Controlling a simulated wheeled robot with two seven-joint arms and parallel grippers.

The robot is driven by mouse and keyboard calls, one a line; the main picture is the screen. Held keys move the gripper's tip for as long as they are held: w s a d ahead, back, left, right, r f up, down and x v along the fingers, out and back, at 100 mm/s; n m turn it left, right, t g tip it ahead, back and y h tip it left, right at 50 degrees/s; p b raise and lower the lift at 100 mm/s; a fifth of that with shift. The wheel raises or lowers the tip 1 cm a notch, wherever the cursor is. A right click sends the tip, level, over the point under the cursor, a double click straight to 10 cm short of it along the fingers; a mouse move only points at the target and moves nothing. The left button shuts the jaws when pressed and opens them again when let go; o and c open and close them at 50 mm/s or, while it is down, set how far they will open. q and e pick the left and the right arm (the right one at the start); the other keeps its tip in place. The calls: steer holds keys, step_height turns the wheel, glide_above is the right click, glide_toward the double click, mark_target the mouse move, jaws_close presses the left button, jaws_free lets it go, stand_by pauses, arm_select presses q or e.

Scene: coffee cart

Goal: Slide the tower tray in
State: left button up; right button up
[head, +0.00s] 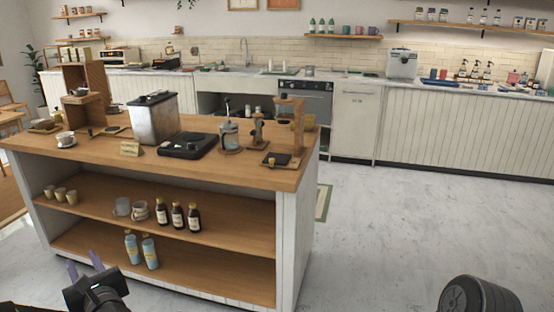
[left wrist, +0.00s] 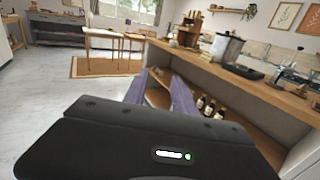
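A wooden tower stand (head: 298,112) stands at the right end of the wooden counter, with a small dark tray (head: 277,159) low at its front. The tray appears to stick out toward me. At the counter's left end is a taller wooden shelf unit (head: 96,76), also in the left wrist view (left wrist: 188,30). I cannot tell for sure which of these is the tower meant. My left gripper (head: 84,260) is low in front of the counter, away from both. Its purple fingers, also in the left wrist view (left wrist: 160,84), are apart and empty. My right gripper is out of view.
The counter (head: 220,172) also holds a metal container (head: 154,120), a black scale (head: 188,145) and a glass press (head: 229,137). Bottles (head: 177,214) and cups (head: 139,211) stand on its open shelves. The floor (head: 400,215) to the right is clear.

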arm_select(q)
steer(key=s+d+f+m+g+h+p, duration=0.15)
steer(key=d+f+m+h, duration=0.45)
steer(key=d+f+m, duration=0.6)
steer(key=d+f+m+g+h+p, duration=0.15)
steer(key=d+f+m+h, duration=0.45)
steer(key=f+m, duration=0.6)
steer(key=s+d+f+m+g+h, duration=0.1)
steer(key=s+d+f+m+g, duration=0.2)
steer(key=s+d+f+m, duration=0.2)
steer(key=s+d+f+m+g+h, duration=0.2)
steer(key=s+d+f+m, duration=0.3)
steer(key=s, duration=0.5)
steer(key=s+d+f+m+g+h, duration=0.1)
steer(key=s+d+f+m+g, duration=0.3)
steer(key=s+d+m, duration=0.3)
steer(key=shift+s+f+m+h+p, duration=0.35)
steer(key=shift+s+f+m, duration=0.3)
steer(key=shift+m, duration=0.25)
steer(key=shift+o, duration=0.5)
steer(key=shift+w+d+r, duration=0.1)
